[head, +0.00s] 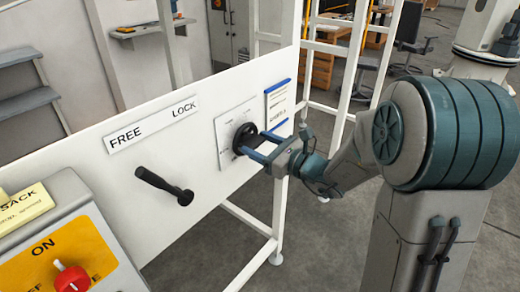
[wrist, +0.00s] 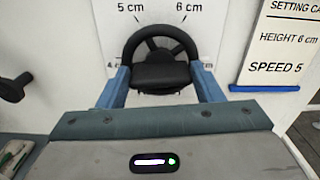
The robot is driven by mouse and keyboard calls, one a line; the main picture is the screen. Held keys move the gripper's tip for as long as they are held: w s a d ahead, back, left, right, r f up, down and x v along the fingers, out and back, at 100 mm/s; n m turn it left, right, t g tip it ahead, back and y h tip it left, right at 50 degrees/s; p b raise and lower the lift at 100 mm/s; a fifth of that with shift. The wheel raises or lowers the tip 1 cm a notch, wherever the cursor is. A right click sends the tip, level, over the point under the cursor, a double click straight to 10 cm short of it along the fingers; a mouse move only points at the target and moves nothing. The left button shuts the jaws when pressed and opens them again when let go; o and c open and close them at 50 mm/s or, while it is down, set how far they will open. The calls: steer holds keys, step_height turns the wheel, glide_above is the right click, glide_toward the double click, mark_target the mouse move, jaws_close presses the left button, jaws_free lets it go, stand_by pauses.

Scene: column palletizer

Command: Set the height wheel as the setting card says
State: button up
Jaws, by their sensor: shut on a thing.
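The height wheel (head: 246,133) is a black spoked handwheel on a white scale plate (head: 226,127). In the wrist view the wheel (wrist: 161,36) fills the upper middle, with "5 cm" at its upper left and "6 cm" at its upper right. A partly hidden mark "4" shows at its left. No pointer can be made out. The setting card (wrist: 286,45), blue-edged, reads height 6 cm, speed 5; it also shows in the head view (head: 278,105). My gripper (head: 254,145) is shut on the wheel, one blue finger on each side.
A black lever (head: 163,186) sticks out from the white panel left of the wheel, below a FREE / LOCK label (head: 152,124). A yellow and grey control box (head: 62,250) with a red knob stands at the lower left. White frame legs (head: 279,215) stand under the panel.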

steer(key=n+b, duration=0.3)
steer(key=b, duration=0.3)
steer(key=n+b, duration=0.4)
steer(key=b, duration=0.3)
steer(key=n+b, duration=0.3)
steer(key=b, duration=0.3)
steer(key=shift+s+a+f+n, duration=0.1)
steer(key=shift+f+n, duration=0.15)
steer(key=shift+n, duration=0.05)
steer(key=shift+r+b, duration=0.1)
steer(key=shift+b, duration=0.3)
steer(key=o, duration=1)
